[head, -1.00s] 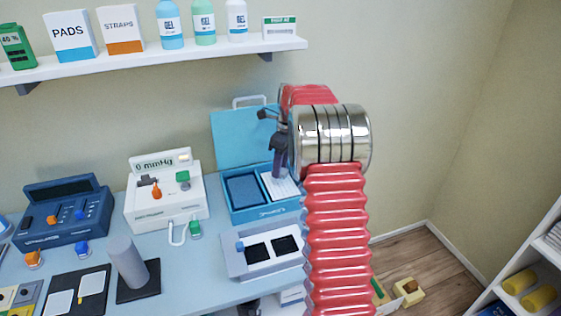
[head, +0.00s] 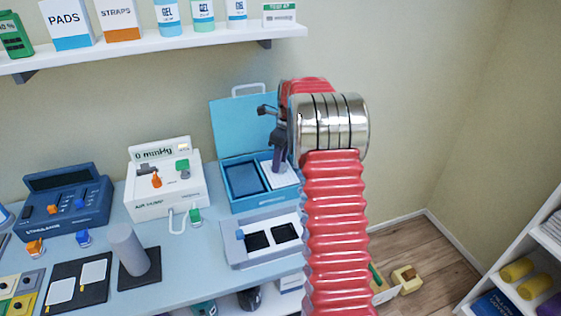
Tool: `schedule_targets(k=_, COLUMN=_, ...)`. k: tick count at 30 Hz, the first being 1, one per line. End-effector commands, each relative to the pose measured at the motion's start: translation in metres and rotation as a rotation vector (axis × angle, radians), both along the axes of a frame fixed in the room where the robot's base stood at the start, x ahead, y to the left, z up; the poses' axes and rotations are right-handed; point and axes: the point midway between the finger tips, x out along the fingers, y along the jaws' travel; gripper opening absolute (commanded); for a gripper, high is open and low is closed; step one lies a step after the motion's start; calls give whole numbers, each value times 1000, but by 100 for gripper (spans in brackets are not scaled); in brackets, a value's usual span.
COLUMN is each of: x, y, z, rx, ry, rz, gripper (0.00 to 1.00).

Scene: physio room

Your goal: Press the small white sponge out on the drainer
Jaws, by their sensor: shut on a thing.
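The blue case (head: 240,134) stands open on the bench, lid up against the wall. Its left compartment holds a dark blue basin (head: 243,177). Its right compartment holds a flat white panel (head: 287,178), which looks like the drainer. My gripper (head: 277,169) points down over the left part of this panel. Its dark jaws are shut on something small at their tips. The small white sponge cannot be made out; the jaws hide it against the white panel. I cannot tell whether it touches the panel. My red arm covers the area right of the case.
A grey-white tray (head: 231,251) with two dark pads lies in front of the case. The white air pump (head: 165,193) stands to its left, with a grey cylinder (head: 130,252) nearer. A shelf (head: 180,46) with bottles and boxes hangs above.

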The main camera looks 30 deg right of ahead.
Motion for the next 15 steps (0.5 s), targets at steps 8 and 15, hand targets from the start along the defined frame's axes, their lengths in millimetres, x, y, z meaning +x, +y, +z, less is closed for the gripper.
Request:
schedule_targets(k=8, x=0, y=0, z=-1, rx=0, ry=0, rz=0, gripper=13)
schedule_targets(k=15, x=0, y=0, z=-3, rx=0, ry=0, rz=1, gripper=13)
